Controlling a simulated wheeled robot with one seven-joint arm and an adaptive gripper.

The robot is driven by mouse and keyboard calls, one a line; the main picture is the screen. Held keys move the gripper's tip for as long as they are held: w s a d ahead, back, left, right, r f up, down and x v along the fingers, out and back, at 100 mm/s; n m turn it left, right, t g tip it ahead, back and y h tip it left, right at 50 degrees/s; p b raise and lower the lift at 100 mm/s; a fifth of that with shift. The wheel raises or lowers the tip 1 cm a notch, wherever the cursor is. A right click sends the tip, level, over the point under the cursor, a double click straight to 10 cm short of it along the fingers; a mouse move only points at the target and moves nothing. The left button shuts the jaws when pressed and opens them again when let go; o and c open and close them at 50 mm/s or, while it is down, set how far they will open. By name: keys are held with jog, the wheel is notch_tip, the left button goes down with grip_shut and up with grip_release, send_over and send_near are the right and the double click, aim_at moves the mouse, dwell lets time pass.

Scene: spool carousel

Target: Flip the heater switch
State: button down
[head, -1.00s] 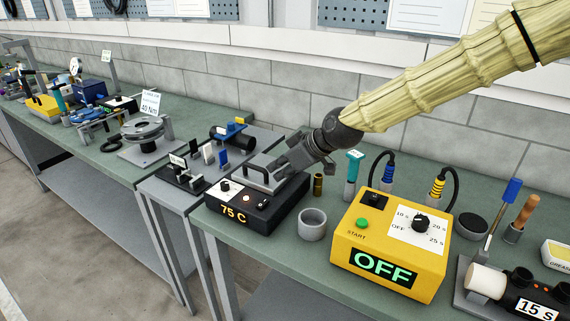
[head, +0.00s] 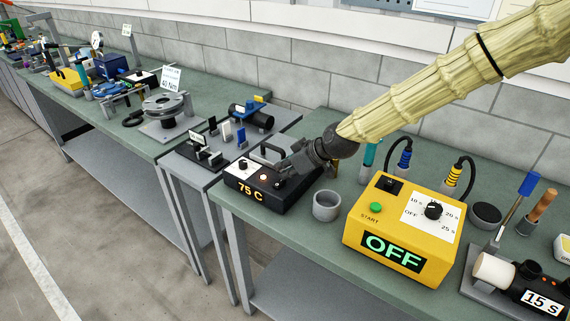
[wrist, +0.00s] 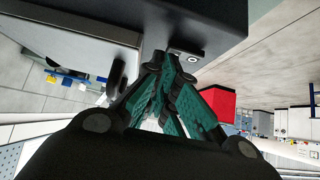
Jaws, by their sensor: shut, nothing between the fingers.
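The heater is a black box (head: 262,199) with a "75 C" display on its front, standing at the left end of the green bench. Its top carries a white-plated knob (head: 243,165), a lit orange lamp (head: 264,177) and a small dark switch (head: 279,183) at the right. In the wrist view, a small dark switch with a white ring mark (wrist: 192,57) shows on the dark box. My gripper (head: 284,175) is shut and empty, its tips right at the switch. Whether they touch it, I cannot tell. My gripper's teal-padded fingers (wrist: 165,72) also show in the wrist view.
A grey cup (head: 326,206) and a yellow timer box (head: 400,230) reading "OFF" stand to the right of the heater. A grey handle (head: 268,151) rises behind the heater's top. A lower grey table with small fixtures adjoins at the left.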

jog(key=shift+f, duration=0.1)
dwell(0.3)
jog(key=shift+w+d+f+g+y+b, duration=0.1)
jog(key=shift+f+g+y+b, duration=0.2)
jog(key=shift+f, duration=0.05)
jog(key=shift+r, duration=0.1)
jog(key=shift+s+a+r, duration=0.3)
jog(key=shift+s+a, duration=0.2)
jog(key=shift+s, duration=0.15)
